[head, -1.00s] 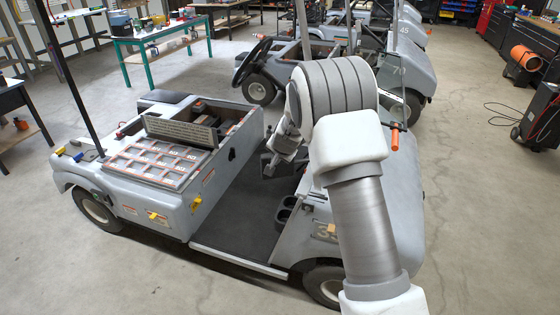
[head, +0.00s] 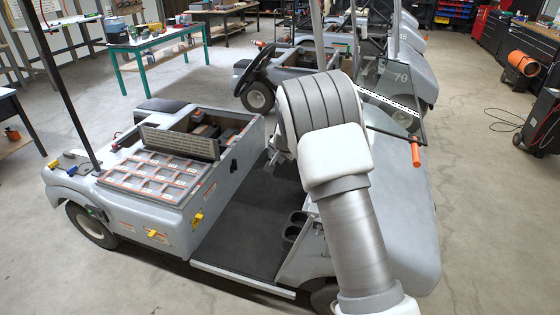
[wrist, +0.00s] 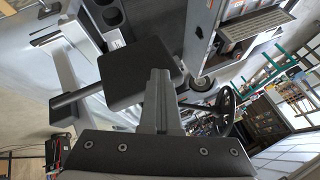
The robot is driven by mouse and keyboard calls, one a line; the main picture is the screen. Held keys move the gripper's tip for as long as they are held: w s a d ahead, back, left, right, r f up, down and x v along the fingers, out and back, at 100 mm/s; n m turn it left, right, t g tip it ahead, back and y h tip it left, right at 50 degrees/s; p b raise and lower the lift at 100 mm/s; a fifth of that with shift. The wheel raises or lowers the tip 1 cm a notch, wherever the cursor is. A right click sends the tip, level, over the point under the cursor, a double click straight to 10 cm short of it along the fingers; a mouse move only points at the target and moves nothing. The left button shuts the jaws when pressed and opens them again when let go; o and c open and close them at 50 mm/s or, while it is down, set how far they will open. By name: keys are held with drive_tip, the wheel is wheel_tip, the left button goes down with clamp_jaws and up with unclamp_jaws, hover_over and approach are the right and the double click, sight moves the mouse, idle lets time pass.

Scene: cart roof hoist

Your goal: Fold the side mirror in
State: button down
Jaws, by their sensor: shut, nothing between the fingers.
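In the wrist view a dark, squarish plate on a short stem, which looks like the side mirror (wrist: 128,78), is in the upper middle. Its stem runs left to a pale post. My gripper (wrist: 158,76) is shut and empty, with its grey fingers overlapping the plate's lower right edge. I cannot tell whether they touch it. In the head view my arm hides the mirror and most of my gripper. The grey cart (head: 230,215) stands in front of me.
An orange handle (head: 415,152) sticks out at the clear windshield (head: 385,90) right of my arm. A dark steering wheel (wrist: 223,102) shows in the wrist view. Other carts and a green-legged table (head: 155,40) stand behind.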

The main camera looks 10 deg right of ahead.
drive_tip(key=shift+w+d+r, duration=0.1)
drive_tip(key=shift+w+r, duration=0.05)
drive_tip(key=shift+w, duration=0.1)
drive_tip(key=shift+w+r, duration=0.1)
drive_tip(key=shift+r, duration=0.05)
idle(0.4)
